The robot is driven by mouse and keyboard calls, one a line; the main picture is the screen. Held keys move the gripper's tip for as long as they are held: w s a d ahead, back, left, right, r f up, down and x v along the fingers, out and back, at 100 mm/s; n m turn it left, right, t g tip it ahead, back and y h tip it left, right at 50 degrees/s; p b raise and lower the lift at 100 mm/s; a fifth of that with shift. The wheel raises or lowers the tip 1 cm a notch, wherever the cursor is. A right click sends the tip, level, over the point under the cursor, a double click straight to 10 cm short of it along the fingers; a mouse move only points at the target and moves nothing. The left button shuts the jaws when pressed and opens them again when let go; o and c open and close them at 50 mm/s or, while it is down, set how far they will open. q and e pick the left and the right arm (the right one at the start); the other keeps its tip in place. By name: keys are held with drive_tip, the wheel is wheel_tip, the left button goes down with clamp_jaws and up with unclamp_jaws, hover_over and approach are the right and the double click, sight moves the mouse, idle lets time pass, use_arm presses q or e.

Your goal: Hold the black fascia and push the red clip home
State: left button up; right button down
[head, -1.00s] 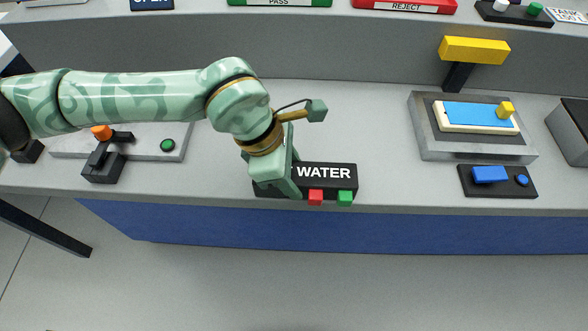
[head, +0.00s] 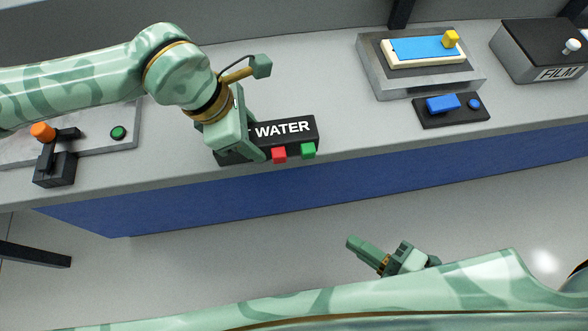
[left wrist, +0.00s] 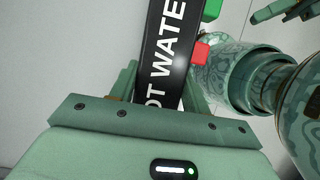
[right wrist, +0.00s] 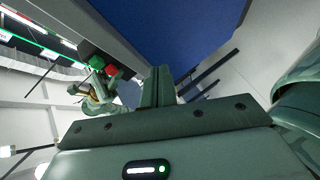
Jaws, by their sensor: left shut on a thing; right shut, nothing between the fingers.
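The black fascia (head: 298,131) with white "WATER" lettering sits at the bench's front edge; its left end is hidden by my left gripper (head: 240,158). In the left wrist view the fascia (left wrist: 160,60) runs between the fingers of my left gripper (left wrist: 160,92), which is shut on it. The red clip (head: 279,155) and a green clip (head: 308,150) stick out along the fascia's lower front edge. The red clip also shows in the left wrist view (left wrist: 200,53) and right wrist view (right wrist: 111,71). My right gripper (head: 352,243) is shut and empty, in front of the bench, apart from the clip.
An orange-knobbed black fixture (head: 55,168) stands left on the bench. A grey stand with a blue-topped plate (head: 425,50), a black block with blue buttons (head: 450,109) and a FILM box (head: 540,55) stand right. Open floor lies before the bench.

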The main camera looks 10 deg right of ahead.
drive_tip(key=w+a+r+n+t+y, duration=0.1)
drive_tip(key=a+r+n+y, duration=0.2)
drive_tip(key=r, duration=0.6)
drive_tip(key=n, duration=0.2)
drive_tip(key=shift+r+n, duration=0.3)
drive_tip(key=shift+r, duration=0.05)
drive_tip(key=shift+w+a, duration=0.1)
approach(279, 155)
drive_tip(key=w+a+f, duration=0.2)
drive_tip(key=w+a, duration=0.1)
drive_tip(key=a, duration=0.2)
drive_tip(key=shift+w+a+r, duration=0.1)
drive_tip(key=shift+w+r, duration=0.1)
drive_tip(key=shift+w, duration=0.05)
